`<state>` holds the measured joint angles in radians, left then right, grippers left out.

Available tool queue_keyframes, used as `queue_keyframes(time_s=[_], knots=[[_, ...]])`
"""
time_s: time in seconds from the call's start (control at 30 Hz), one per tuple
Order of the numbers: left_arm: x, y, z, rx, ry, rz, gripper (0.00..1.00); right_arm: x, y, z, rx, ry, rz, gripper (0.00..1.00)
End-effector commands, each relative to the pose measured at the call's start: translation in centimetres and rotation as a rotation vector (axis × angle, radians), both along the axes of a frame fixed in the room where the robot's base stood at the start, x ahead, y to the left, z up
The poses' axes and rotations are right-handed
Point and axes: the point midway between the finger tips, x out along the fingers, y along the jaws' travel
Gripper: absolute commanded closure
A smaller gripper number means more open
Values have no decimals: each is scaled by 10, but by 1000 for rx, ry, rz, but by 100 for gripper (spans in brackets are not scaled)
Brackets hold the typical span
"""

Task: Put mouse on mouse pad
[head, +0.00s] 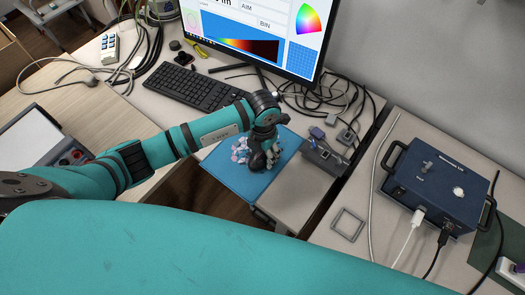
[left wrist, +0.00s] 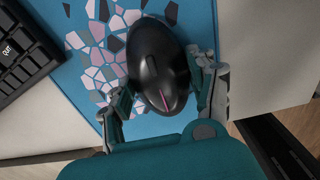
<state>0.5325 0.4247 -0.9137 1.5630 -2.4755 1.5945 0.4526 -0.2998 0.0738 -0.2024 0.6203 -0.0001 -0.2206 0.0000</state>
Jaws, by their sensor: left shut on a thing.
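The black mouse (left wrist: 158,62) sits between the fingers of my left gripper (left wrist: 165,92), which is shut on its sides. The mouse pad (left wrist: 192,20) is blue with a patch of white, pink and grey polygons, and the mouse is over it in the left wrist view. In the head view the pad (head: 238,183) lies at the front edge of the desk. There my left gripper (head: 267,160) points down over the pad, with the dark mouse (head: 257,160) partly hidden by it. I cannot tell whether the mouse touches the pad. My right gripper is not in view.
A black keyboard (head: 192,88) lies left of the pad, below a monitor (head: 255,35). Cables and small devices (head: 325,150) lie to the right. A blue instrument box (head: 437,185) stands on the right-hand table.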

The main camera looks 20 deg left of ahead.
Motion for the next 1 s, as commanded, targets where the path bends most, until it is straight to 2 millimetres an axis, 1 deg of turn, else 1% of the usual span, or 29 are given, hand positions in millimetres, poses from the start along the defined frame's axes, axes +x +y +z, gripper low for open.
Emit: queue_keyframes(time_s=[0.1, 0.13, 0.3, 0.53, 0.63, 0.67, 0.77, 1.0], knots=[[0, 0, -4, 1, 0, 0, 76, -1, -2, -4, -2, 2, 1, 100], [0, 0, -3, 1, 0, 0, 40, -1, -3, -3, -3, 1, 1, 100], [0, 0, -2, 0, 0, 0, 19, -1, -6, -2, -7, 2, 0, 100], [0, 0, -2, 0, 0, 0, 19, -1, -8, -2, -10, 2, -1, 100], [0, 0, 3, 0, 0, 1, 19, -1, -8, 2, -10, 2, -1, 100], [0, 0, 4, 0, -1, 0, 19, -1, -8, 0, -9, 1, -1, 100], [1, 0, 17, -1, -4, -1, 19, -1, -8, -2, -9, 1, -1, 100], [1, 0, 68, 0, -5, -2, 19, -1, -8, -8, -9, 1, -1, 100]])
